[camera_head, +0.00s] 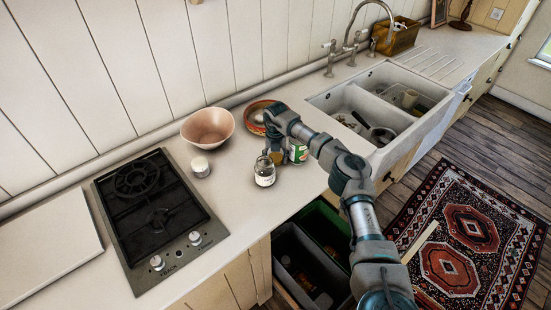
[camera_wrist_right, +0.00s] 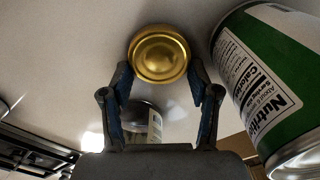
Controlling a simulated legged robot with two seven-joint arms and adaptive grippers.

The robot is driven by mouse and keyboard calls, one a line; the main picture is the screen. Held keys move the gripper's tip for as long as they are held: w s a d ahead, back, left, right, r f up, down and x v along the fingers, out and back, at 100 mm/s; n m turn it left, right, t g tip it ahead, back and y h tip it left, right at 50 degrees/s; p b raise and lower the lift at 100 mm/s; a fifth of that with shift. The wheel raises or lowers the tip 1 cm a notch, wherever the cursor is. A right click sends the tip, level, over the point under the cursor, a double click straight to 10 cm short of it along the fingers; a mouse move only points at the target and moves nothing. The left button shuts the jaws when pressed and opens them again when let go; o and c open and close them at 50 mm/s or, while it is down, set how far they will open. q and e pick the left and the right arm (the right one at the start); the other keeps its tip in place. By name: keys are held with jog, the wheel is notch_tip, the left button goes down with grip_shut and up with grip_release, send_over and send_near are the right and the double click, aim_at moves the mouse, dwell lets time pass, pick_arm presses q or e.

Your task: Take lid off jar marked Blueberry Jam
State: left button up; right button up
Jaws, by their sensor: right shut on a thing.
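A small glass jar (camera_head: 264,173) with a pale label stands on the counter between the hob and the sink; its lettering is too small to read. It shows partly in the right wrist view (camera_wrist_right: 154,128), behind my fingers, with a dark round top. A round gold lid (camera_wrist_right: 158,54) sits between the fingertips of my right gripper (camera_wrist_right: 160,72), which is shut on it. In the head view, the lid (camera_head: 277,158) appears beside the jar's top, apart from it. My right gripper (camera_head: 274,151) is partly hidden by its own wrist. My left gripper is out of view.
A green and white can (camera_head: 298,153) stands close to my right gripper, and also in the right wrist view (camera_wrist_right: 262,80). A pink bowl (camera_head: 208,127), a red-rimmed bowl (camera_head: 256,118) and a small white container (camera_head: 200,167) are nearby. The hob (camera_head: 150,205) is left, the sink (camera_head: 345,100) right.

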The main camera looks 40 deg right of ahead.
jog(key=o, duration=1)
